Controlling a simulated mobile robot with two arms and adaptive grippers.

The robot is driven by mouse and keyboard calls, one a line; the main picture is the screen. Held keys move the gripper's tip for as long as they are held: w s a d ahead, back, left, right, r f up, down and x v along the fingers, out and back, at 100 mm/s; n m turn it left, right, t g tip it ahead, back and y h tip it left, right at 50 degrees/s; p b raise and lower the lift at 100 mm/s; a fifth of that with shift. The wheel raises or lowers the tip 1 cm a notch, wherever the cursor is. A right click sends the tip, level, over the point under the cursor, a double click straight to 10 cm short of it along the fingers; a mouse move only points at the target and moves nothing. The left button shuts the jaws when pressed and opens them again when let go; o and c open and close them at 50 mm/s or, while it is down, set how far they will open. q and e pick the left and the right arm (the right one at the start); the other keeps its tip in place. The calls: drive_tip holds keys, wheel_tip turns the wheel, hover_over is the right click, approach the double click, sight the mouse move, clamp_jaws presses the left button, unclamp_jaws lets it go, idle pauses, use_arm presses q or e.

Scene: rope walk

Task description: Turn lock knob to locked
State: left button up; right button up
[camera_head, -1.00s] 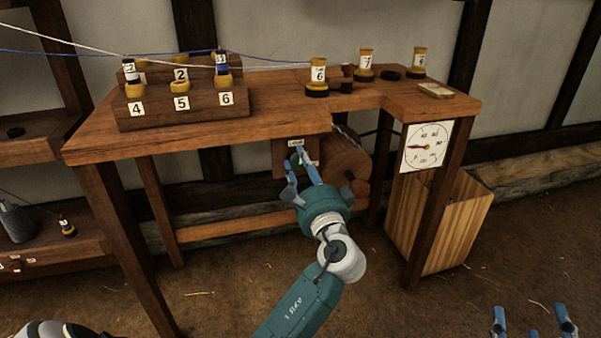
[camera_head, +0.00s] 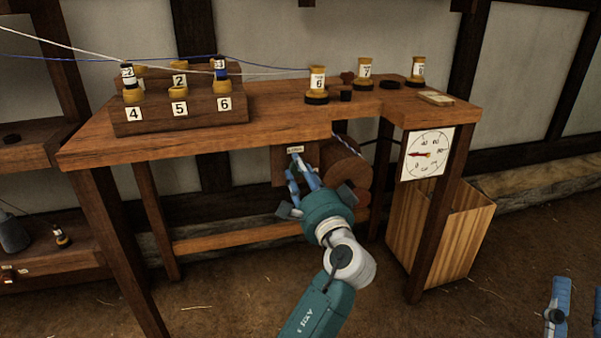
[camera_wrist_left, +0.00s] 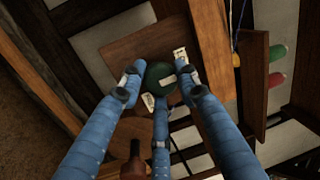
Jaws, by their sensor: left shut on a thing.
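The lock knob (camera_wrist_left: 158,72) is dark green and round in the left wrist view, with a pale mark on its face. It sits on a brown wooden plate (camera_wrist_left: 125,50) with two small white labels, too small to read. My left gripper (camera_wrist_left: 160,84) is shut on the knob, its blue fingers around it. In the head view the same gripper (camera_head: 300,170) reaches under the table to the plate, and its fingers mostly hide the knob. My right gripper (camera_head: 577,305) is at the bottom right, fingers apart, empty and partly cut off.
The wooden table (camera_head: 270,125) above carries a numbered rack (camera_head: 150,122) and several spools. A wooden drum (camera_head: 342,165) is right of the plate. A dial (camera_head: 426,153) hangs on the right leg, beside a wooden bin (camera_head: 460,225). Floor in front is clear.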

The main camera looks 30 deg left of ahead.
use_arm(q)
drive_tip(key=shift+r, duration=0.1)
drive_tip(key=o, duration=1.1)
drive_tip(key=shift+s, duration=0.1)
drive_tip(key=shift+o, duration=0.2)
drive_tip(key=v, duration=0.7)
drive_tip(key=shift+d, duration=0.15)
drive_tip(key=shift+s, duration=0.1)
